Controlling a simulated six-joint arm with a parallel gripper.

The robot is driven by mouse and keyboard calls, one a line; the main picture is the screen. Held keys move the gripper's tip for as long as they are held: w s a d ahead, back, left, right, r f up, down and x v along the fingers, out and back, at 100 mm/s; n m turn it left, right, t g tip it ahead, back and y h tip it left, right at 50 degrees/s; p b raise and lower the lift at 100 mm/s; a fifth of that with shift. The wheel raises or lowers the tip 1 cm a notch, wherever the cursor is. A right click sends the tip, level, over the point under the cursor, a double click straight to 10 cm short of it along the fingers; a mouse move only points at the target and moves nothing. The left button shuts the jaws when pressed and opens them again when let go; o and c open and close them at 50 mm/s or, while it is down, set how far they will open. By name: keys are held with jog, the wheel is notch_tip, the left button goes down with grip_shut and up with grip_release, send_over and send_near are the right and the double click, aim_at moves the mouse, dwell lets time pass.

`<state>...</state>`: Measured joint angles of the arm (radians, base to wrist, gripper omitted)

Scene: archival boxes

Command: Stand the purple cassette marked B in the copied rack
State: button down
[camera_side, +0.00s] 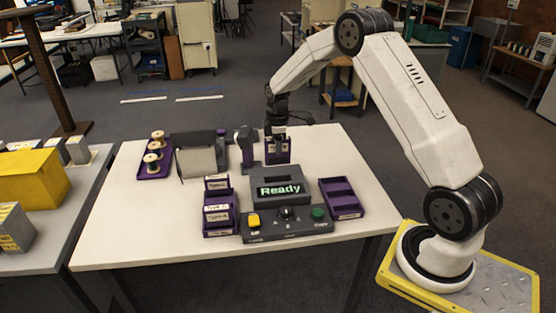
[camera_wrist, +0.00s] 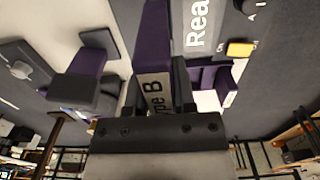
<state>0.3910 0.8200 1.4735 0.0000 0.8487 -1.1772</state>
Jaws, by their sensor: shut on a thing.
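My gripper (camera_side: 278,136) is shut on the purple cassette (camera_side: 277,152), behind the grey machine in the side view. In the wrist view the cassette (camera_wrist: 153,45) stands between the fingers of my gripper (camera_wrist: 157,90), its white label reading "ype B". The machine hides the cassette's lower edge, so I cannot tell whether it touches anything. A purple rack (camera_side: 341,197) with empty-looking compartments lies right of the machine; its front label is too small to read. Another purple rack (camera_side: 220,229) at the left holds cassettes, with labels that look like Type C and Type A.
The grey machine (camera_side: 287,182) shows "Ready" and has a yellow button (camera_side: 254,220), a knob and a green button (camera_side: 318,214). A purple tray of spools (camera_side: 153,170) and grey devices (camera_side: 196,160) stand at the back left. The table's back right is clear.

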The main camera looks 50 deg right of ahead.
jog(key=shift+d, duration=0.1)
dwell(0.3)
jog(key=s+d+f, duration=0.1)
jog(key=s+d, duration=0.3)
jog(key=s, duration=0.5)
jog(key=s+d+f, duration=0.2)
jog(key=s+d, duration=0.2)
jog(key=s, duration=0.6)
jog(key=shift+d+f, duration=0.2)
jog(key=shift+d, duration=0.1)
jog(key=shift+f, duration=0.2)
jog(key=shift+f, duration=3.7)
jog(key=shift+f, duration=0.35)
jog(key=shift+c, duration=1.8)
grip_release()
